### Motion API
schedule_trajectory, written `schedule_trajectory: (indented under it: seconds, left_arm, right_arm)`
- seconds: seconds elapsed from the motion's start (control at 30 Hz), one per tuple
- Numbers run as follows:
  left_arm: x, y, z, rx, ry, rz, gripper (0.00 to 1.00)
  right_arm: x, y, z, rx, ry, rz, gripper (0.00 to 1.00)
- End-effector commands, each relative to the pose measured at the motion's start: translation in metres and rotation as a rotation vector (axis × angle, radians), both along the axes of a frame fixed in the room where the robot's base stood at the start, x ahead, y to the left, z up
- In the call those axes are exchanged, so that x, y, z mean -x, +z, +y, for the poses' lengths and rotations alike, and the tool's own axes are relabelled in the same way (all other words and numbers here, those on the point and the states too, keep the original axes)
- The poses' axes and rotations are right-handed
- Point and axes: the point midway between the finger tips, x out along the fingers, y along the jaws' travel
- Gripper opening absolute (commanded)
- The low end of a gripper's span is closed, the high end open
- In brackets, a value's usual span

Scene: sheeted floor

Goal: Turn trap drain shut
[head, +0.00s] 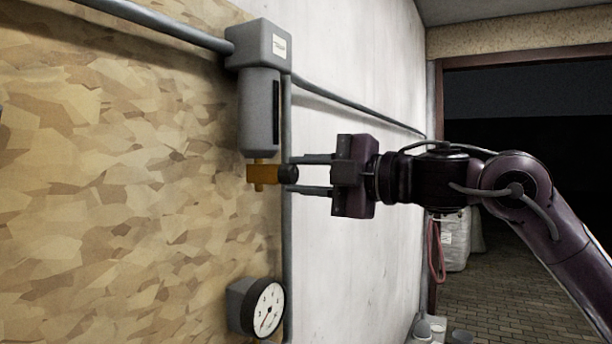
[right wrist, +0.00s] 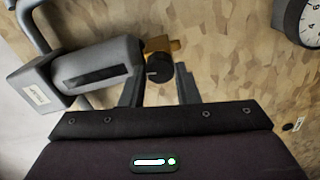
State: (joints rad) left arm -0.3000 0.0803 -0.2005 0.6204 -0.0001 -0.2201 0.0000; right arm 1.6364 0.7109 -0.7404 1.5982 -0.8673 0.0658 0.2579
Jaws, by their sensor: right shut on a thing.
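The grey trap (head: 259,108) hangs on the wall under a pipe, with a brass drain valve (head: 262,173) at its lower end. A round black knob (head: 288,174) sticks out from the brass drain. My right gripper (head: 291,175) comes in from the right and is shut on the black knob, one finger on each side. In the right wrist view the knob (right wrist: 159,72) sits between the fingertips (right wrist: 160,74), with the brass body (right wrist: 162,45) behind it and the trap (right wrist: 98,66) to the left. The knob has a short pale mark on its face. My left gripper is not in view.
A dial gauge (head: 263,308) is mounted below the trap. A grey pipe (head: 345,101) runs along the wall, and a thin vertical pipe (head: 287,235) passes beside the drain. A dark doorway (head: 525,120) opens at the right, with white sacks (head: 455,242) near it.

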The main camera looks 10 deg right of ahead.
Motion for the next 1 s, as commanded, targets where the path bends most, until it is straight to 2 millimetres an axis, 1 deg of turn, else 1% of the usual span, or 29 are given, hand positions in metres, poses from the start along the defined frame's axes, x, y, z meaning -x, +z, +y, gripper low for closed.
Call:
schedule_trajectory:
  seconds: [0.2, 0.4, 0.93, 0.97, 1.0]
  left_arm:
    - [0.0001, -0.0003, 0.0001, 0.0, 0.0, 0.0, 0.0]
    - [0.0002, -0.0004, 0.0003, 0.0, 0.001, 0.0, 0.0]
    - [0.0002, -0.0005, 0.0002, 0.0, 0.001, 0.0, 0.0]
    - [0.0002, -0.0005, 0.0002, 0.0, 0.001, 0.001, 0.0]
    - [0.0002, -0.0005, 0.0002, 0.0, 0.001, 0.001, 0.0]
  right_arm:
    - [-0.0002, -0.0005, 0.0001, 0.071, 0.0, -0.096, 0.06]
    - [-0.0003, -0.0007, 0.0001, 0.107, 0.0, -0.145, 0.06]
    - [-0.0001, -0.001, 0.0002, 0.122, 0.0, -0.164, 0.06]
    - [-0.0001, -0.0011, 0.0002, 0.122, 0.0, -0.164, 0.3]
    - [-0.0001, -0.0011, 0.0002, 0.122, 0.0, -0.164, 0.35]
